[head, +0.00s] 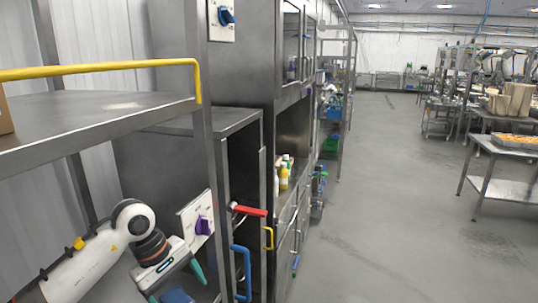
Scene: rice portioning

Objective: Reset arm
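My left arm comes in at the lower left, white with a dark wrist. Its gripper (176,283) has two teal fingertips spread apart, pointing down and right. The gripper is below a steel shelf and left of a cabinet front. My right gripper is not in view.
A steel shelf (110,112) with a yellow rail (100,70) is close above my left arm. A panel with a purple knob (203,226), a red handle (249,211) and a blue handle (241,268) are near the gripper. The grey floor (400,220) at right is open.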

